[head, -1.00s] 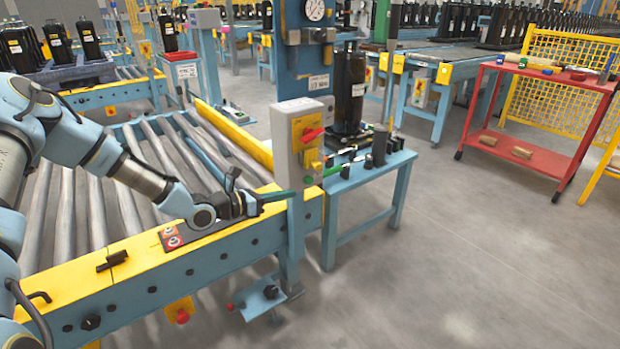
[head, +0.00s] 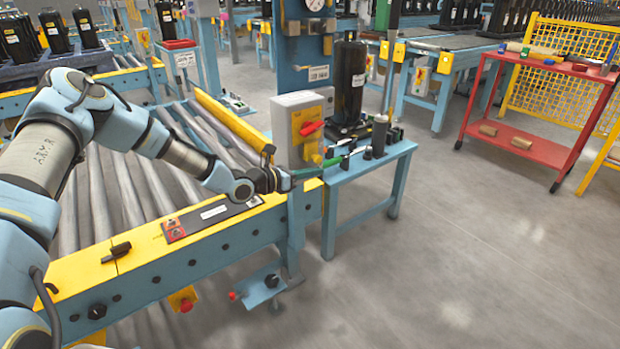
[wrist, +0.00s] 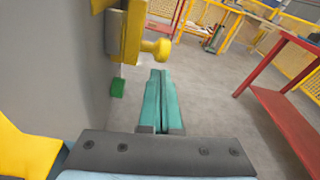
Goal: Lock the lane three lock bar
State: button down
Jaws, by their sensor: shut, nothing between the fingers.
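My gripper (head: 306,172) is shut and empty, held over the right end of the yellow front rail, beside the grey control box (head: 290,108). Its teal fingers (wrist: 160,75) lie together in the wrist view, with nothing between them. A yellow bar (head: 230,125) with a dark end runs along the lane's right side. I cannot tell which part is the lane three lock bar.
A red cart (head: 540,150) stands right. The floor between is clear.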

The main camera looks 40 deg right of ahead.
aim_at(318, 157)
jog(key=shift+w+a+r, duration=0.1)
jog(key=shift+r, duration=0.3)
jog(key=shift+r, duration=0.1)
notch_tip(318, 157, up, 4)
jog(key=p, duration=0.2)
jog(key=shift+p, duration=0.35)
jog(key=shift+f, duration=0.25)
